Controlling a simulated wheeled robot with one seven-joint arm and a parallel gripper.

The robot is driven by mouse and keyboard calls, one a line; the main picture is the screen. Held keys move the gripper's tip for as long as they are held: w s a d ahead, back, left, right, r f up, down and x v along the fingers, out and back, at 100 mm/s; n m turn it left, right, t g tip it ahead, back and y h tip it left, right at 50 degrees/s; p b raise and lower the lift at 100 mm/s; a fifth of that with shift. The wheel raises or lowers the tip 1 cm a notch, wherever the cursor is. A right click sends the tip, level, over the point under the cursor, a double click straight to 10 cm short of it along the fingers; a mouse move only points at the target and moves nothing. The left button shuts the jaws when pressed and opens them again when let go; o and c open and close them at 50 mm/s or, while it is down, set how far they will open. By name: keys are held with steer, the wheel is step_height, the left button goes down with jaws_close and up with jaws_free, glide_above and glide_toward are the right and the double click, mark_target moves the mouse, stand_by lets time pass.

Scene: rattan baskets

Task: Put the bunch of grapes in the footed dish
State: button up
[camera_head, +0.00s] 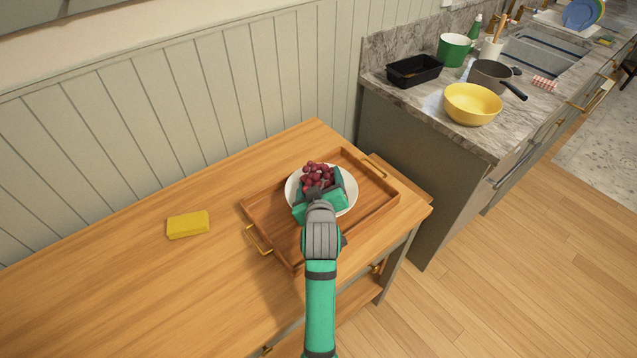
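The bunch of grapes (317,172) is dark red and shows at the white dish (350,193), inside the dish's outline as seen from above. The dish is round; its foot is hidden from this angle. My gripper (320,187) is over the dish, right at the near side of the grapes. Its teal fingers seem to lie to either side of the bunch. The gripper body hides the near part of the dish and the lower grapes. I cannot tell whether the fingers press on the grapes, or whether the bunch rests on the dish.
The dish stands on a wooden tray (270,205) with brass handles. A yellow sponge-like block (188,225) lies left on the wooden table (130,280), otherwise clear. The counter at right holds a yellow bowl (472,104), a black pan (414,70), a saucepan (491,76) and a green pot (454,50).

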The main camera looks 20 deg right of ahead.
steer(key=shift+s+a+f, duration=0.1)
steer(key=shift+s+f, duration=0.05)
steer(key=shift+f, duration=0.45)
steer(key=shift+f, duration=0.1)
steer(key=o, duration=1.2)
steer(key=shift+f, duration=0.1)
steer(key=v, duration=1.2)
